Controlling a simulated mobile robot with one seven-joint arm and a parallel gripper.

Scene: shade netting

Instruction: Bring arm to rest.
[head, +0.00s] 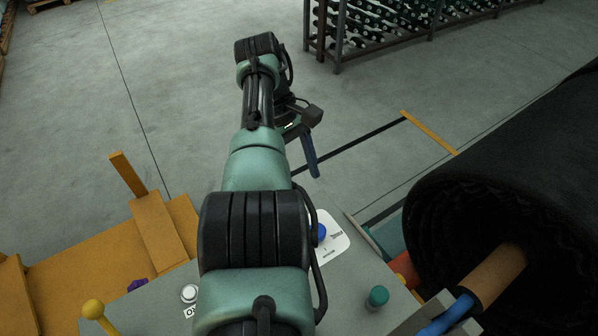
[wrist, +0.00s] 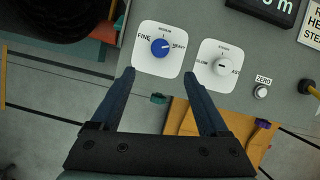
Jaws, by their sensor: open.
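My arm reaches forward from the bottom centre of the head view, over a grey control panel (head: 150,318). My gripper (head: 314,170) hangs beyond the panel's far edge, with one blue finger clearly visible. In the wrist view my gripper (wrist: 159,73) has its two blue fingers spread apart, with nothing between them. The panel (wrist: 235,25) lies beyond the fingertips there. A blue knob (wrist: 160,47) on a white plate marked FINE shows between and above the fingertips. I cannot tell the exact gap to the panel.
A large black roll (head: 505,205) on an orange-brown core stands at right. A teal knob (head: 377,297), white button (head: 189,292) and yellow-tipped lever (head: 93,308) project from the panel. Orange framework (head: 100,240) is at left. A bottle rack (head: 385,30) stands behind; open floor lies between.

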